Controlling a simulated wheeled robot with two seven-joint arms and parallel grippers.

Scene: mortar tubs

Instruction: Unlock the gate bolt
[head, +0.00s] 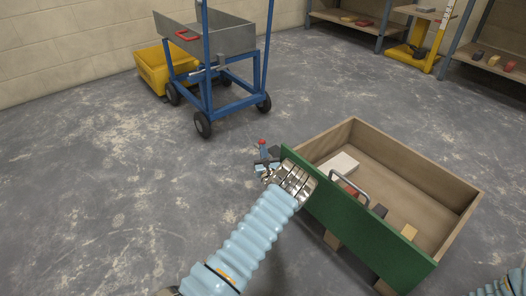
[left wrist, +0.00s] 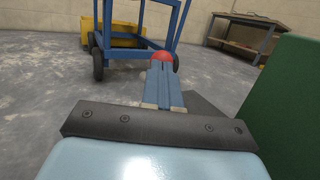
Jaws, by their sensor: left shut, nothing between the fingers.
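My left gripper (head: 263,150) is at the left end of the green front panel, its blue fingers shut and empty. In the left wrist view its two fingers (left wrist: 164,82) lie side by side. A red ball (head: 262,141) shows right at the fingertips, and also in the left wrist view (left wrist: 166,60). I cannot tell whether it touches them or what it belongs to. The green panel (head: 355,222) forms the front of a wooden box and carries a grey bar handle (head: 349,186). No bolt can be made out for certain; my gripper and arm cover part of the panel's left end.
The wooden box (head: 447,171) holds a white block and several small blocks. A blue wheeled frame with a grey tub (head: 225,40) stands behind, beside a yellow tub (head: 153,72). Shelves line the back right. The floor at left is clear. Part of my right arm shows bottom right.

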